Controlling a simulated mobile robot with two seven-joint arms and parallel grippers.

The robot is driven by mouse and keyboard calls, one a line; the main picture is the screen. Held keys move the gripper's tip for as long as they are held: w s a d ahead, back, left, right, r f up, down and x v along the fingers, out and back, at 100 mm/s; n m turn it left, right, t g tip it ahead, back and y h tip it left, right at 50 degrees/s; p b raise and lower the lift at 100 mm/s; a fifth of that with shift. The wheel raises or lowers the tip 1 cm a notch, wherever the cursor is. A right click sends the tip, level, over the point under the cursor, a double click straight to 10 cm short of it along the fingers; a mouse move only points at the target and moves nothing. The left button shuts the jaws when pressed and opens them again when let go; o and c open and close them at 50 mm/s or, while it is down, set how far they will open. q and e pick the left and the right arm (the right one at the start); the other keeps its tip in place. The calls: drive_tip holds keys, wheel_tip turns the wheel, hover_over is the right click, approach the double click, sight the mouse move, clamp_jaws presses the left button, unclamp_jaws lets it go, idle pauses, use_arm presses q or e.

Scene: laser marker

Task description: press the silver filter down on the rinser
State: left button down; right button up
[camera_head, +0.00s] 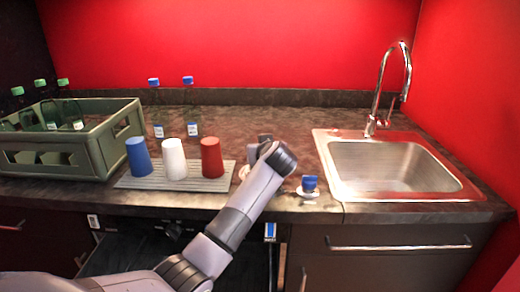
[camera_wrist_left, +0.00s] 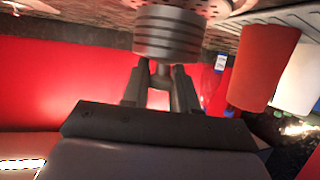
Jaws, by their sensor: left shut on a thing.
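My left arm reaches over the counter, with its left gripper (camera_head: 264,141) mostly hidden behind my wrist in the head view. In the left wrist view, the left gripper (camera_wrist_left: 161,78) is shut on the narrow neck of the silver filter (camera_wrist_left: 168,32), a grey metal cylinder with rows of slots. The filter's far end is toward the counter at the top of that view. I cannot tell whether it touches the rinser. The rinser is not clearly visible; a pale rim (camera_wrist_left: 216,9) shows beside the filter. My right gripper is not in view.
A ribbed grey mat (camera_head: 205,184) holds blue, white and red cups left of my wrist. A small blue item on a white saucer (camera_head: 308,194) is right of it. The sink (camera_head: 345,188) is farther right. A green crate (camera_head: 98,150) and two blue-capped bottles stand left.

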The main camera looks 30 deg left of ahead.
use_arm(q)
drive_tip(key=shift+f+p, duration=0.3)
drive_tip(key=shift+f, duration=0.55)
idle(1.2)
idle(0.4)
wheel_tip(320, 180, up, 3)
drive_tip(key=p, duration=0.4)
drive_tip(key=shift+r, duration=3.15)
